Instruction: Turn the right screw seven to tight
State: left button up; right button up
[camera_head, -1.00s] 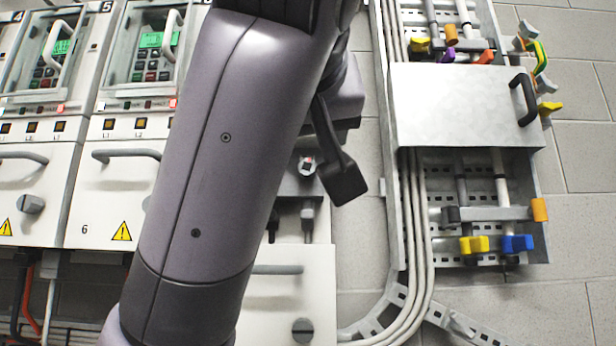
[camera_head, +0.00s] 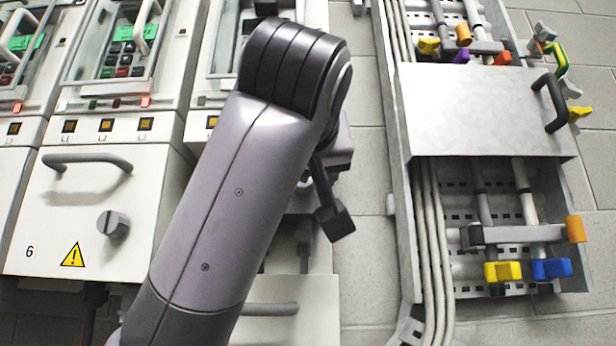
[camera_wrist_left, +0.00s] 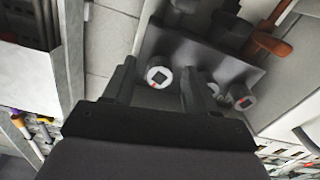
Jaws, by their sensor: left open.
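I cannot tell which is the right screw seven. My left gripper (camera_wrist_left: 158,80) is open, its two dark fingers apart on either side of the first screw; contact cannot be told. In the head view the left gripper (camera_head: 326,200) is mostly hidden behind my own arm, with one dark finger showing. My right gripper is not in view.
Cabinet 6 (camera_head: 80,210) with a handle and a grey knob (camera_head: 113,224) stands left of my arm. A metal duct with a grey cover (camera_head: 480,110) and coloured clamps (camera_head: 525,270) stands at the right. Bare tiled wall (camera_head: 365,200) shows between them.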

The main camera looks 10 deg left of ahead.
pick_arm(q)
jog(key=shift+w, duration=0.3)
jog(key=c, duration=1)
jog(key=shift+o, duration=0.2)
